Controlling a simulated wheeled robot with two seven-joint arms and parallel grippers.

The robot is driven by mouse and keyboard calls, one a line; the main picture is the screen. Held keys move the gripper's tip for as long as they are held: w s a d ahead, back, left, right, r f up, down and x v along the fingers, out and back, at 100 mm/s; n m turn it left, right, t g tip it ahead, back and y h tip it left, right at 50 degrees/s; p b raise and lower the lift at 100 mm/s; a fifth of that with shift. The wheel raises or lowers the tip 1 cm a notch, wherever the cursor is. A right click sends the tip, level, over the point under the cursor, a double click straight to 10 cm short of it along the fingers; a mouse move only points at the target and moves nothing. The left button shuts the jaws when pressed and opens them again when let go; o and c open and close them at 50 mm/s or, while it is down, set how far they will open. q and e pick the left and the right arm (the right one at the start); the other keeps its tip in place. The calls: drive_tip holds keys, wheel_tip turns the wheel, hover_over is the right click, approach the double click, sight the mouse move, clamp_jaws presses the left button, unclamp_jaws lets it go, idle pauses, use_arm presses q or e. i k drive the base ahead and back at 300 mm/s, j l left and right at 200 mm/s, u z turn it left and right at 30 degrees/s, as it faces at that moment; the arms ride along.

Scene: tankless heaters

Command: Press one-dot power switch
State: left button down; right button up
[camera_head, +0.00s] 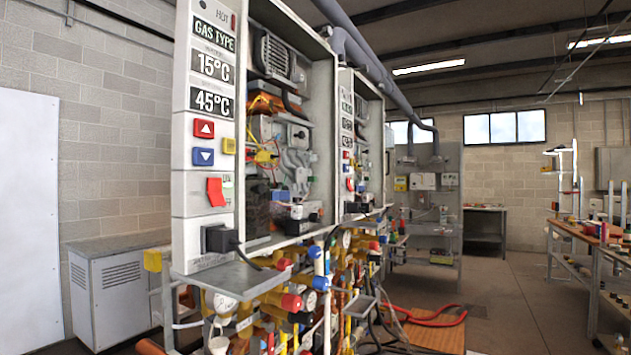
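A tall heater panel (203,130) stands close at the left of centre. Neither of my grippers is in view.
A grey shelf (235,285) juts out below the near panel, with a black plug and cable (218,239). Yellow, red and blue valves and pipes crowd beneath. A metal cabinet (118,290) stands left. A workbench (590,235) stands right. The floor (510,310) between is mostly clear.

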sight(214, 191)
drive_tip(key=i+l, duration=1.35)
drive_tip(key=i, duration=0.2)
drive_tip(key=u, duration=2.4)
